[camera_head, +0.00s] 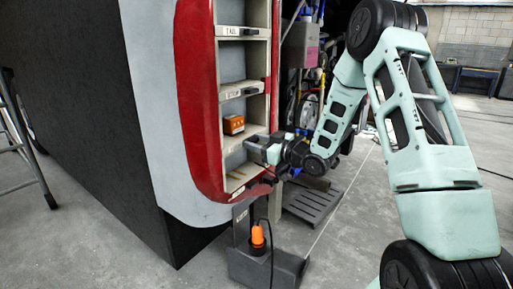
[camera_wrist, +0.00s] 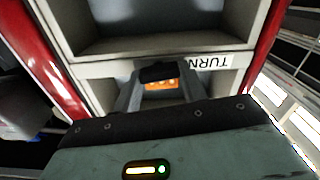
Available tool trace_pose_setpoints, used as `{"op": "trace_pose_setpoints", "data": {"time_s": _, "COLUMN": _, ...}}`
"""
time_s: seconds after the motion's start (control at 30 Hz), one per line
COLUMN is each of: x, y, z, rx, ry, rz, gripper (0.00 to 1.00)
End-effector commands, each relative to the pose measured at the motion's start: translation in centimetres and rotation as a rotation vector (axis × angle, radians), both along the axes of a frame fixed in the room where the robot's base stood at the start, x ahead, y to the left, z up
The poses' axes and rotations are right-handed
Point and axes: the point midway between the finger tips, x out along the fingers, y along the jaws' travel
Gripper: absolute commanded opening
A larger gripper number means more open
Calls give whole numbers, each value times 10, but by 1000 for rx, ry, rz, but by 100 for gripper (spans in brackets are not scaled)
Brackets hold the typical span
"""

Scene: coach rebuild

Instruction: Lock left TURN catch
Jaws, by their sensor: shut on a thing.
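The TURN catch (camera_wrist: 158,72) is a small black bar on the pale shelf edge, beside the TURN label (camera_wrist: 208,62), which reads upside down in the wrist view. My gripper (camera_wrist: 159,80) is shut on the catch, one finger at each end of it. The bar lies lengthwise along the shelf edge. In the head view my gripper (camera_head: 251,149) reaches the lamp housing from the right and hides this catch. An orange lamp (camera_head: 233,124) sits in the compartment just above; part of it (camera_wrist: 160,85) shows between my fingers.
The red-rimmed lamp housing (camera_head: 196,100) has two more black catches, by the TAIL label (camera_head: 250,31) and on the middle shelf (camera_head: 250,91). Below stands a dark bin (camera_head: 265,268) with an orange-handled tool (camera_head: 258,238). A ladder (camera_head: 28,150) stands at far left. Floor at lower left is clear.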

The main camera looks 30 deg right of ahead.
Motion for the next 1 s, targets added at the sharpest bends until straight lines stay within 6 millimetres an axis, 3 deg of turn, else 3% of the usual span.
{"op": "trace_pose_setpoints", "data": {"time_s": 1.0, "x": -2, "y": 4, "z": -11, "rx": -893, "ry": -327, "rz": 0, "gripper": 19}}
